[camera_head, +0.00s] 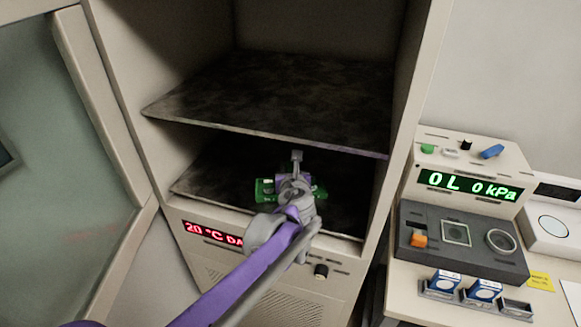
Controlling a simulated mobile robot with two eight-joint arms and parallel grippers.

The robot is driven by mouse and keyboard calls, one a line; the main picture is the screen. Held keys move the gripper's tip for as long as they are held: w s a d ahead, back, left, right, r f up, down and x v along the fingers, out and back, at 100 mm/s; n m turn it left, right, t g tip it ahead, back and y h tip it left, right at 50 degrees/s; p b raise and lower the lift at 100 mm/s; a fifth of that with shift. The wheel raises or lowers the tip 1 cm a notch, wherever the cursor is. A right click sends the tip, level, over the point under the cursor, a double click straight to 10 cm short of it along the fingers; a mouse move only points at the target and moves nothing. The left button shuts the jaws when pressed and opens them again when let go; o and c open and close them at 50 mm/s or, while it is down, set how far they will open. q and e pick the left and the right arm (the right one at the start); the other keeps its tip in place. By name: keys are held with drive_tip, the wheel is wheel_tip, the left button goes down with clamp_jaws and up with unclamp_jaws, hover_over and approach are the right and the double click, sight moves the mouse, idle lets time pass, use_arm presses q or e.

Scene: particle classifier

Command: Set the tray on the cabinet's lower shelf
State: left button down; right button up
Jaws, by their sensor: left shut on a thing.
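The cabinet (405,95) stands open, with an upper shelf (285,100) and a lower shelf (215,172), both dark and mottled. My left arm comes in from the bottom left. My left gripper (296,172) is at the mouth of the lower compartment, shut on the green tray (265,190). The gripper hides the tray's middle; its green ends show on both sides. The tray appears just over the lower shelf's front part. I cannot tell whether it touches the shelf. My right gripper is not in view.
The cabinet door (75,170) is swung open on the left. The upper shelf is bare and overhangs the lower space. A bench on the right holds a pressure meter (470,185), a dark device (460,240) and small blue-and-white boxes (483,290).

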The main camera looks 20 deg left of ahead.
use_arm(q)
drive_tip(key=shift+f, duration=0.1)
drive_tip(key=c, duration=0.7)
unclamp_jaws()
drive_tip(key=shift+s, duration=0.1)
drive_tip(key=v, duration=1.2)
drive_tip(key=s+a+f+n+g, duration=0.6)
drive_tip(key=s+f+n, duration=0.4)
drive_tip(key=n, duration=0.5)
drive_tip(key=s+d+f+n+g+h, duration=0.1)
drive_tip(key=s+f+n, duration=0.2)
drive_tip(key=s+n, duration=0.2)
drive_tip(key=s+d+f+n+h, duration=0.1)
drive_tip(key=s+f+n+h, duration=0.1)
drive_tip(key=s+n, duration=0.3)
drive_tip(key=s+d+f+n+g+h, duration=0.1)
drive_tip(key=s+f+n+h, duration=0.1)
drive_tip(key=s+f+n, duration=0.2)
drive_tip(key=shift+s+f+n+g, duration=0.15)
drive_tip(key=shift+s+n, duration=0.15)
drive_tip(key=shift+n, duration=0.4)
drive_tip(key=shift+s+n+g, duration=0.15)
drive_tip(key=shift+s+n, duration=0.15)
drive_tip(key=shift+n, duration=0.4)
